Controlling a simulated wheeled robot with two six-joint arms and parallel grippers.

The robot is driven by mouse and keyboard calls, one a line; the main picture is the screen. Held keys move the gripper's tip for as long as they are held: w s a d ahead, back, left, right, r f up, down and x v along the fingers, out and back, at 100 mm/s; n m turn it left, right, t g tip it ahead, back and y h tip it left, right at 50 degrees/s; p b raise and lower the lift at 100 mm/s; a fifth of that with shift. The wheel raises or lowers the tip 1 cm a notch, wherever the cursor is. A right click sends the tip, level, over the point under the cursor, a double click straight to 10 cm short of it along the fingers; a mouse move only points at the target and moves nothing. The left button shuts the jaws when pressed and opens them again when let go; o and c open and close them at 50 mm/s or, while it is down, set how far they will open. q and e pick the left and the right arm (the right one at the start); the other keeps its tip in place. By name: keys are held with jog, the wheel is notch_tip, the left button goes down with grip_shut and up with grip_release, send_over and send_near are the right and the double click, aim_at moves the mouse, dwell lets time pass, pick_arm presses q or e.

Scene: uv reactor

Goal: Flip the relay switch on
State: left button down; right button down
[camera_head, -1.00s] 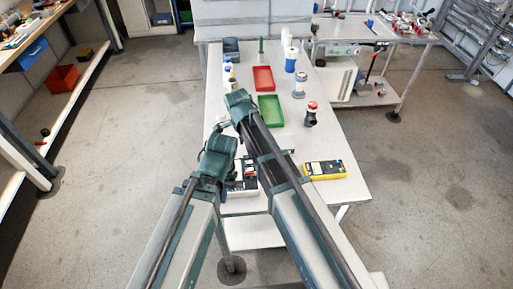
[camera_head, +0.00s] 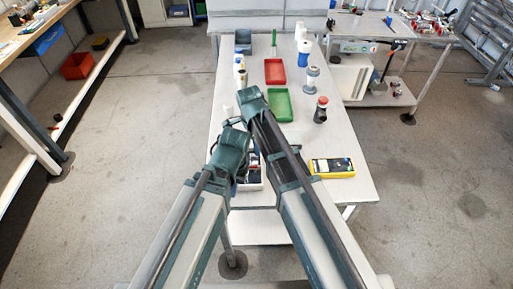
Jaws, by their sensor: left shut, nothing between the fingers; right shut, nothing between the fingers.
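A white box with dark parts (camera_head: 252,186) sits at the near left of the white table, mostly hidden behind my arms. It may be the relay unit; I cannot make out a switch or its position. My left gripper (camera_head: 234,124) is shut and empty, over the table's left side, and covers part of the box in the picture. My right gripper (camera_head: 249,92) is shut and empty, farther up the picture, just left of the green tray. I cannot tell whether either gripper touches anything.
The white table (camera_head: 343,140) also bears a green tray (camera_head: 279,105), a red tray (camera_head: 275,71), a yellow meter (camera_head: 332,167), a dark red-capped bottle (camera_head: 320,110) and several other containers. Bare tabletop shows on the right. A second table (camera_head: 361,25) stands at the back right.

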jog(key=shift+a, duration=0.9)
pick_arm(q)
jog(key=shift+r, duration=0.1)
pick_arm(e)
jog(key=shift+r, duration=0.1)
